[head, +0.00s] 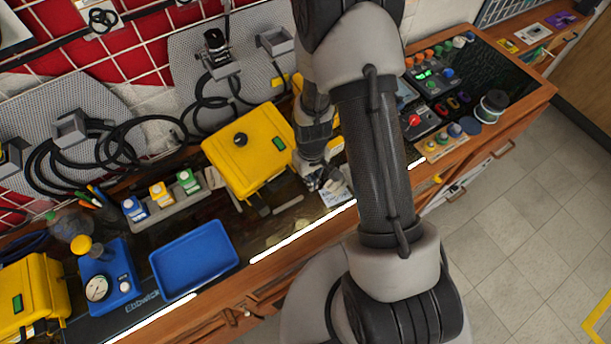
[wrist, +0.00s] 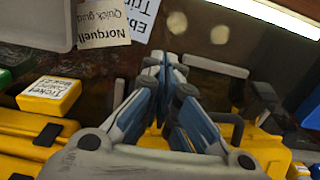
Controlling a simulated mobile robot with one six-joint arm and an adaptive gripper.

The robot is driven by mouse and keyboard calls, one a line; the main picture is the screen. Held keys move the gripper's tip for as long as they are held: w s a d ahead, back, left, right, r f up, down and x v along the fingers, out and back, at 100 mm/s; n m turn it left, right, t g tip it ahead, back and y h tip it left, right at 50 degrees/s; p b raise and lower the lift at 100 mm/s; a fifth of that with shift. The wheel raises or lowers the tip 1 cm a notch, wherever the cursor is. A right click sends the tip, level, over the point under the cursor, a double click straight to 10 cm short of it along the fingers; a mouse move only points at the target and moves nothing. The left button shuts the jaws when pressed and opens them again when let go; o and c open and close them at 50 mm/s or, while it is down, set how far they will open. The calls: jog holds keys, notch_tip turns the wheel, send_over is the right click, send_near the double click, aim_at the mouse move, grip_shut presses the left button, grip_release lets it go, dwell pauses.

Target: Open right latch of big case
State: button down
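The big yellow case (head: 245,150) stands closed on the bench, with a black knob on its lid and a green label. In the wrist view, yellow case parts with a handle (wrist: 232,122) show behind and beside my fingers. My gripper (head: 328,184) is low by the case's front right corner. In the wrist view its blue-padded fingertips (wrist: 168,68) are together, with nothing seen between them. I cannot make out the right latch; my gripper and arm cover that area. I cannot tell whether the fingers touch the case.
A blue tray (head: 195,260) and small bottles (head: 162,193) are left of the case. A paper (wrist: 103,22) and a yellow labelled box (wrist: 48,94) lie close by my gripper. A control panel (head: 430,85) is to the right. Cables (head: 150,130) hang behind.

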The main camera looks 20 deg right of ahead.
jog(key=shift+s+r, duration=0.25)
jog(key=shift+s, duration=0.4)
jog(key=shift+w+r, duration=0.1)
jog(key=shift+s+d+r+p, duration=0.15)
jog(key=shift+s+r+p, duration=0.65)
jog(key=shift+r, duration=0.2)
notch_tip(320, 180, up, 7)
jog(key=p, duration=0.4)
jog(key=shift+p, duration=0.4)
